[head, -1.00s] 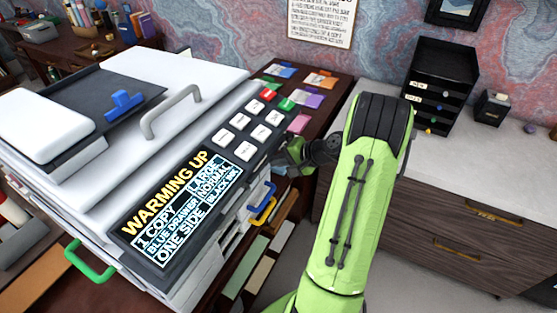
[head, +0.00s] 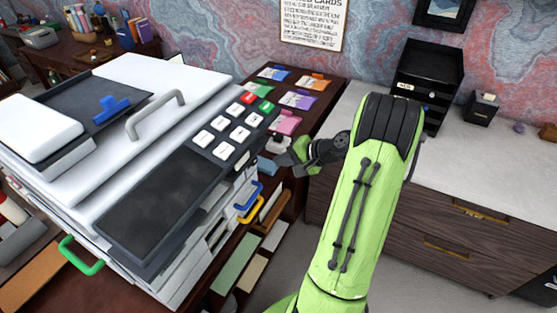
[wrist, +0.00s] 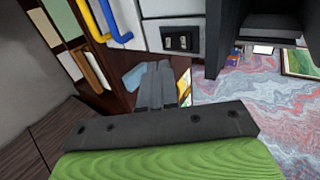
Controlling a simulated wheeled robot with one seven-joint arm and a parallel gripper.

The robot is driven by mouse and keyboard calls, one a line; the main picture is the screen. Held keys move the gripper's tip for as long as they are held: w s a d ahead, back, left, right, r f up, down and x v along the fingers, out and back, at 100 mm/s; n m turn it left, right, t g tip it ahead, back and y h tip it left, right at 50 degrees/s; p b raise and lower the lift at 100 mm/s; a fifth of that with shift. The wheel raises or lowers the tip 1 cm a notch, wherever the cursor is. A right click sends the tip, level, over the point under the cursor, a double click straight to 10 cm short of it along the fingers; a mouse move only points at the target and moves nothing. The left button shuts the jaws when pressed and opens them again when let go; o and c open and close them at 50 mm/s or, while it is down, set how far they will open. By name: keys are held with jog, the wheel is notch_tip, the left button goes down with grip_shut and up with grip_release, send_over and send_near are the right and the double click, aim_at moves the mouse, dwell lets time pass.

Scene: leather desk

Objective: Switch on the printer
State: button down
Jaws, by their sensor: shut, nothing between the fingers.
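The large white printer (head: 200,85) stands on the left of the head view. Its slanted control panel carries several white keys, a red key (head: 249,98) and a green key (head: 267,107). The panel's display (head: 160,205) is dark and blank. In the wrist view, a small black-framed switch (wrist: 181,38) sits on the printer's pale side; I cannot tell its position. My gripper (head: 282,162) is beside the panel's right end, apart from the keys. In the wrist view its fingers (wrist: 158,80) are together and empty, just below the switch.
Coloured cards (head: 298,99) lie on the brown desk behind my gripper. Blue and yellow drawer handles (head: 250,202) stick out below the panel, and a green handle (head: 80,256) at the left. A grey-topped cabinet (head: 470,150) with a black tray stack (head: 428,75) stands right.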

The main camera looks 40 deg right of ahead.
jog(key=v, duration=0.7)
jog(key=shift+w+r+p, duration=0.2)
jog(key=shift+r+p, duration=0.15)
